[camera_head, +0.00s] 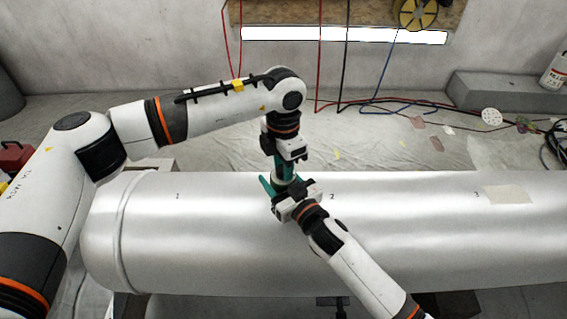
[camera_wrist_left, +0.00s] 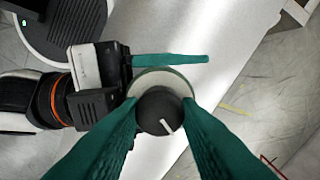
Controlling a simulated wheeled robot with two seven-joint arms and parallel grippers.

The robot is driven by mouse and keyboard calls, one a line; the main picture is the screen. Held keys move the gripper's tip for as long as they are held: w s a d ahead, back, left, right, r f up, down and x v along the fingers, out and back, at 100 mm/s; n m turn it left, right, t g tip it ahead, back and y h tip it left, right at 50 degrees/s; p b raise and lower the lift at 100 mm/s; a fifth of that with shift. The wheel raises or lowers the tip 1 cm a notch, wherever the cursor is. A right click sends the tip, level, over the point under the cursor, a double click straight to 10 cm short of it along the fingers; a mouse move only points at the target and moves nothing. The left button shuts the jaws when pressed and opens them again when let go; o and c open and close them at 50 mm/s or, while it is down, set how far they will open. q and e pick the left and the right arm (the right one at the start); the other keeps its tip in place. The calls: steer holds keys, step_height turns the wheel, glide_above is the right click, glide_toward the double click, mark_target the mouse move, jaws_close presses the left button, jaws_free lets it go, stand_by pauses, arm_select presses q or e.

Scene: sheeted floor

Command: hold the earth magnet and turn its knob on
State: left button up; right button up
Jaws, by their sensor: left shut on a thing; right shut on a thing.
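The earth magnet shows in the left wrist view as a pale round body (camera_wrist_left: 176,77) with a dark knob (camera_wrist_left: 160,112) on top. A white line on the knob points down and right. My left gripper (camera_wrist_left: 161,106) has its teal fingers shut on the knob's two sides. In the head view my left gripper (camera_head: 284,171) reaches down from above, over the metal cylinder. My right gripper (camera_head: 282,186) comes from the lower right and is shut around the magnet's body. One of its teal fingers (camera_wrist_left: 172,59) shows beyond the body. The grippers mostly hide the magnet in the head view.
The large silvery cylinder (camera_head: 420,220) lies across the view, marked with numbers, with a tan patch (camera_head: 508,195) at right. Behind it are a sheeted floor (camera_head: 375,150), cables (camera_head: 400,105) and a grey block (camera_head: 505,93). The cylinder's top is clear on both sides.

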mark_target(282, 168)
arm_select(q)
steer(key=m, duration=0.6)
steer(key=shift+m, duration=0.3)
steer(key=m, duration=0.6)
steer(key=shift+w, duration=0.1)
stand_by(0.3)
steer(key=o, duration=0.7)
step_height(282, 168, up, 12)
steer(key=shift+a, duration=0.1)
arm_select(e)
steer(key=o, duration=1.3)
